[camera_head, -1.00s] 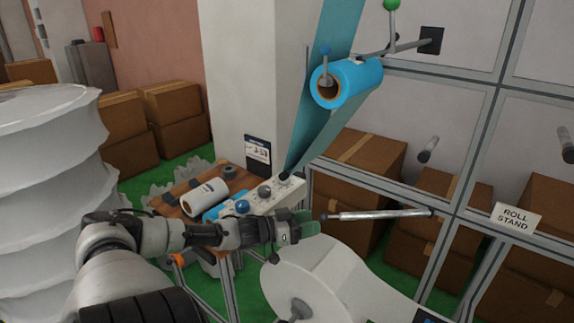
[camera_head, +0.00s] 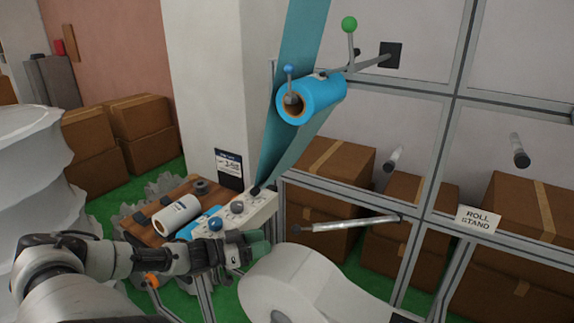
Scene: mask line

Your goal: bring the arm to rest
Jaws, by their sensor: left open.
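My left arm comes in from the lower left in the head view. Its gripper (camera_head: 252,250) is open, with nothing seen between its fingers. It is in front of the pale control box with knobs (camera_head: 250,210) and just above and left of the large white roll (camera_head: 300,280). Whether the fingertips touch anything is hard to tell. My right gripper is not in view.
A blue roll (camera_head: 318,97) hangs on a spindle, its film running up and down. A wooden bench (camera_head: 150,232) holds a small white roll (camera_head: 176,215). A metal bar (camera_head: 345,224) juts from the frame. Brown boxes (camera_head: 335,170) stand behind.

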